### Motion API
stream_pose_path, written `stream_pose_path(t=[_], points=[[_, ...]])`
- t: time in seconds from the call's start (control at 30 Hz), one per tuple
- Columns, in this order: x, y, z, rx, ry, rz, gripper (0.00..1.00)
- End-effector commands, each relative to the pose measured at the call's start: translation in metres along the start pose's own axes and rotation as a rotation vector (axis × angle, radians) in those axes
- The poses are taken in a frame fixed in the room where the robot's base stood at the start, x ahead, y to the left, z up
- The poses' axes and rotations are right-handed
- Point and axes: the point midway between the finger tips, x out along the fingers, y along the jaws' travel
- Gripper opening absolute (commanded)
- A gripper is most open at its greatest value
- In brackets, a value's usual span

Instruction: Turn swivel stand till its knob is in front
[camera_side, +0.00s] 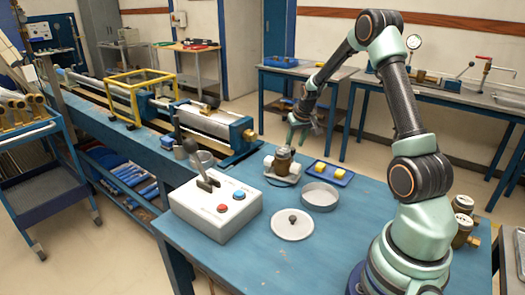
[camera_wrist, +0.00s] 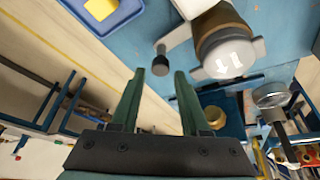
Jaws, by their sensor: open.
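The swivel stand (camera_side: 284,179) is a pale, flat base on the blue table, carrying a brown-and-brass meter (camera_side: 283,158). In the wrist view the stand (camera_wrist: 190,8) is at the top, with the meter (camera_wrist: 226,48) showing its pale round face right of the fingers. A dark cylindrical knob (camera_wrist: 161,58) sticks out from the stand's edge and appears between and just past my fingertips; I cannot tell its depth. My gripper (camera_wrist: 160,76) is open, with nothing held between its two green fingers. In the side view my gripper (camera_side: 303,122) hangs above and behind the stand; the knob is not clear there.
A blue tray (camera_side: 347,181) with yellow blocks lies right of the stand. A round metal dish (camera_side: 319,195), a knobbed white lid (camera_side: 292,226) and a control box (camera_side: 215,207) with a lever stand nearer the front.

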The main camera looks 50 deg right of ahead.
Motion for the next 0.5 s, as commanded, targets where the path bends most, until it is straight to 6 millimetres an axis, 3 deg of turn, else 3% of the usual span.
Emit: stream_pose_path(t=[0.2,0.5], points=[[0.022,-0.001,0.000,0.000,-0.001,0.000,0.45],[0.027,-0.001,0.000,0.000,0.001,0.000,0.45]])
